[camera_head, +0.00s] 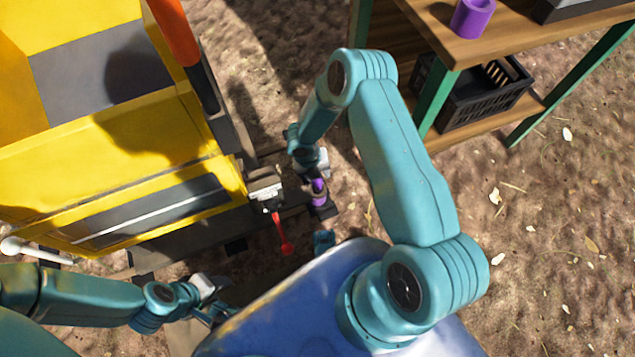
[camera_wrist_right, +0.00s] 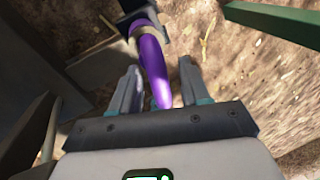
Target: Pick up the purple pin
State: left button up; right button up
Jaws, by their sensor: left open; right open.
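The purple pin (camera_head: 319,190) stands in a dark bracket beside the yellow machine (camera_head: 110,140) in the head view. In the right wrist view the purple pin (camera_wrist_right: 152,62) is a curved purple piece with a pale collar near its dark mount. My right gripper (camera_head: 318,170) is at the pin, and in its wrist view the open fingers (camera_wrist_right: 158,88) lie either side of the pin's near end. I cannot tell whether they touch it. My left gripper (camera_head: 215,295) is low at the left, open, with nothing seen in it.
A red-knobbed lever (camera_head: 286,247) stands just left of the pin. A wooden shelf with green legs (camera_head: 438,105) stands at the upper right, holding a purple cup (camera_head: 472,17) and a black crate (camera_head: 485,95). Bare ground is free at the right.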

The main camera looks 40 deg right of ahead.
grip_shut()
dwell(1.4)
